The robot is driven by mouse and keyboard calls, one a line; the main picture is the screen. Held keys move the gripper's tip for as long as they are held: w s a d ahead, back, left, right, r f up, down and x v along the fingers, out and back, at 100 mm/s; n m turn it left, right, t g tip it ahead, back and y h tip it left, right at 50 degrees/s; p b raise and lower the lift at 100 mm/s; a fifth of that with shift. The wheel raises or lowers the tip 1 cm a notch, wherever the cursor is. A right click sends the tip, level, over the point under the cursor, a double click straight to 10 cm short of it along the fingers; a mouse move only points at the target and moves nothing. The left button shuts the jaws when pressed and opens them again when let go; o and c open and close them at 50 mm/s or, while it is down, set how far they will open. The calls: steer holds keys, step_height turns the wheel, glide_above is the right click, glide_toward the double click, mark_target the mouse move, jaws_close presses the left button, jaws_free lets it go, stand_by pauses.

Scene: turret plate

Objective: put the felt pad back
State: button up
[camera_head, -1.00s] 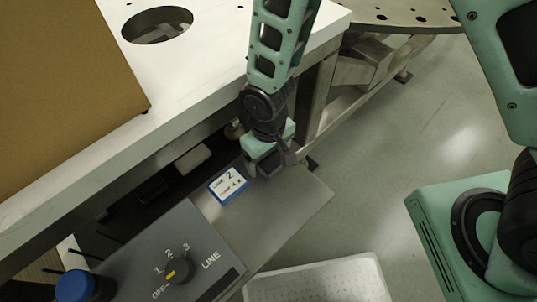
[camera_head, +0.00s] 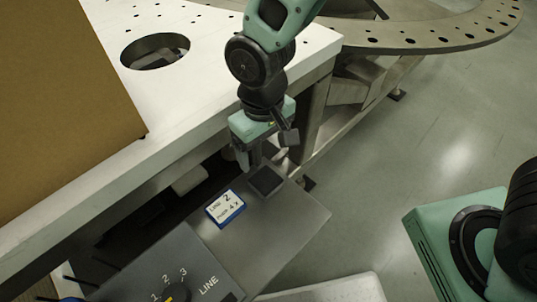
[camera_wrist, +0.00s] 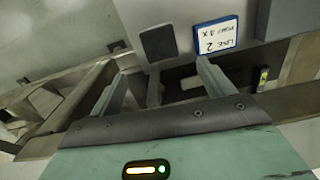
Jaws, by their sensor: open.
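A dark square pad (camera_head: 265,181), which looks like the felt pad, lies flat on a grey metal shelf (camera_head: 285,225), close to the shelf's back edge. It also shows in the wrist view (camera_wrist: 157,43), just beyond the fingertips. A blue-edged card (camera_head: 226,208) marked "LINE 2" lies to its left; in the wrist view the card (camera_wrist: 217,36) is right of the pad. My gripper (camera_head: 258,160) is above the pad, open and empty. In the wrist view its two fingers (camera_wrist: 163,70) stand wide apart with nothing between them.
A line selector box (camera_head: 170,270) with a knob stands at the front left. The white table (camera_head: 215,85) with a round hole overhangs behind the shelf, and a brown board (camera_head: 65,110) stands on it. A pale tray (camera_head: 335,290) is at the bottom.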

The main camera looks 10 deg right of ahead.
steer(key=s+d+r+n, duration=0.1)
steer(key=s+d+r, duration=0.7)
steer(key=s+r, duration=0.3)
steer(key=shift+s+d+r+n+y, duration=0.15)
steer(key=shift+s+d+n+y, duration=0.05)
steer(key=shift+s+n+y, duration=0.1)
step_height(320, 180, up, 4)
steer(key=p, duration=0.3)
steer(key=shift+p, duration=0.4)
